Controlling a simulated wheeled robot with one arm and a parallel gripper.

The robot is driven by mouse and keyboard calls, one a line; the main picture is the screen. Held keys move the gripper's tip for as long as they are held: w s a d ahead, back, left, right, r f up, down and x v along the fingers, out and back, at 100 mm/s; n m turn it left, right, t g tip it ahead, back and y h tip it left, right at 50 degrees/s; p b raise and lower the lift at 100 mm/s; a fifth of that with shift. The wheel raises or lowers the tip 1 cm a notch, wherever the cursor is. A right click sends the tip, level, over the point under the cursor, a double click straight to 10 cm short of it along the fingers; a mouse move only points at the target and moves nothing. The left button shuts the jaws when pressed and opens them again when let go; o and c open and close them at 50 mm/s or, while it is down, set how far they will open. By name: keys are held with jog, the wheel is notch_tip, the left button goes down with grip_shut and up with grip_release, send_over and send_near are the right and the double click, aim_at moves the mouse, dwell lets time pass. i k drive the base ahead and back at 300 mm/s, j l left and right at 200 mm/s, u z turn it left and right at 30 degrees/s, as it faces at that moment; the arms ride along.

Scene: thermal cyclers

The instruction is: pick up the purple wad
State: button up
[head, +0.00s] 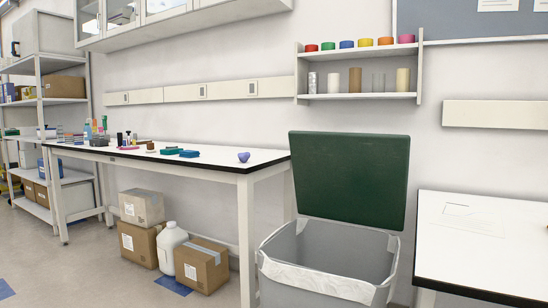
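A small purple wad (244,157) lies on the white top of the long lab bench (215,164), near the bench's right end. It looks rounded, with a notch in its upper edge. Nothing covers it, and there is clear bench top around it. My gripper is not in this view.
A grey bin (318,250) with a raised dark green lid stands right of the bench. A second white table (490,240) is at the right. Boxes (200,264) and a white jug (170,245) sit under the bench. Teal and blue items (178,151) lie left of the wad.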

aim_at(244, 158)
jog(key=i+j+z, duration=0.25)
jog(key=j, duration=0.2)
jog(key=j+z, duration=0.25)
jog(key=j, duration=0.15)
jog(key=j+z, duration=0.3)
jog(key=j, duration=0.2)
